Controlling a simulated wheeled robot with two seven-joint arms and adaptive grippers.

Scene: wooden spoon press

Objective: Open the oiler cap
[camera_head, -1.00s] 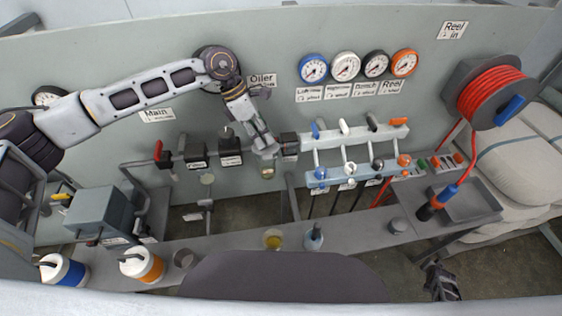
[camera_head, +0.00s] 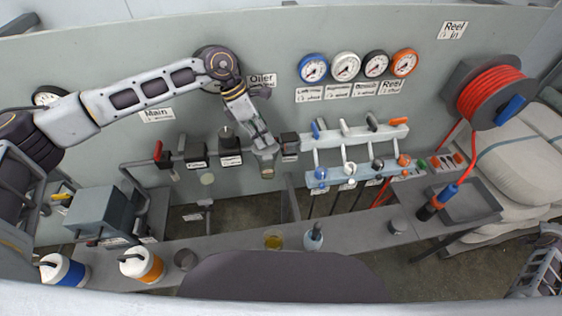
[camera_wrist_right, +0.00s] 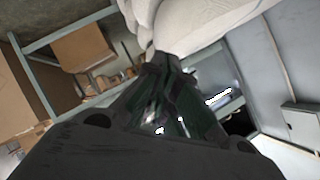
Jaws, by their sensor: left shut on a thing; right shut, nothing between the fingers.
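The oiler (camera_head: 267,172) is a small piece with a yellowish bowl on the pipe line, below the "Oiler" label (camera_head: 261,80). My left gripper (camera_head: 265,153) reaches down onto its top from above and is shut there. The fingers hide the cap, so I cannot see whether it is on or loose. My right gripper (camera_wrist_right: 165,110) is shut and empty in the right wrist view, away from the oiler. Part of my right arm shows at the lower right edge of the head view.
Dark square fittings stand close on both sides of the oiler, the right one (camera_head: 290,145) nearest. A blue-and-white manifold (camera_head: 355,150) with levers is further right. Below is a grey shelf (camera_head: 345,242) with a yellow cup (camera_head: 273,240) and a small bottle (camera_head: 313,238).

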